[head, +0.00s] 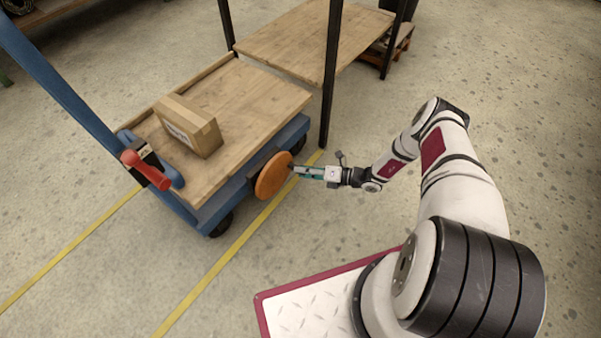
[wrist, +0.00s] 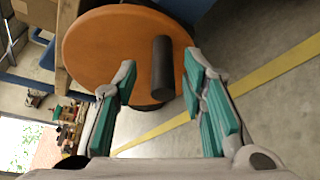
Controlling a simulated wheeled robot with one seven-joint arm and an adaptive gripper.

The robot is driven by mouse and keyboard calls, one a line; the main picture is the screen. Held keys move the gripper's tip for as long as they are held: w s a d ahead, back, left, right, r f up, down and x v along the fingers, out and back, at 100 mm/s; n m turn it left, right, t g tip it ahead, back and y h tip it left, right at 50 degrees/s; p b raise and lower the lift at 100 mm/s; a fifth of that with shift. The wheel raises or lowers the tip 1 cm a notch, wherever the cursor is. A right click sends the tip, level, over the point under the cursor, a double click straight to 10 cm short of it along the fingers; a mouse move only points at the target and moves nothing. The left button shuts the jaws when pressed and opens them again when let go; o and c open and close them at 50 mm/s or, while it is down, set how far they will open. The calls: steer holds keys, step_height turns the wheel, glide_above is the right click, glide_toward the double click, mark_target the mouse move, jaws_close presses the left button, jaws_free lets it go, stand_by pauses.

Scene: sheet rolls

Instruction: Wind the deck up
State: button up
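A blue cart with a wooden deck (head: 245,95) stands on the floor at the left in the head view. An orange round handwheel (head: 271,177) is on the cart's near side. In the wrist view the handwheel (wrist: 110,45) fills the upper middle, and a dark crank knob (wrist: 163,68) sticks out from its face. My gripper (head: 297,170) is at the right side of the wheel. In the wrist view my gripper (wrist: 158,80) is open, with its green-padded fingers apart on either side of the knob. I cannot tell whether either finger touches it.
A cardboard box (head: 188,125) sits on the cart's deck. A red lever (head: 146,169) is at the cart's left end. A wooden table (head: 310,40) with dark legs stands just beyond the cart. Yellow lines (head: 215,268) mark the floor. Open floor lies to the right.

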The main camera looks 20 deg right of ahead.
steer(key=shift+x, duration=0.75)
jaws_close()
steer(key=shift+s+a+r, duration=0.1)
steer(key=shift+r, duration=0.1)
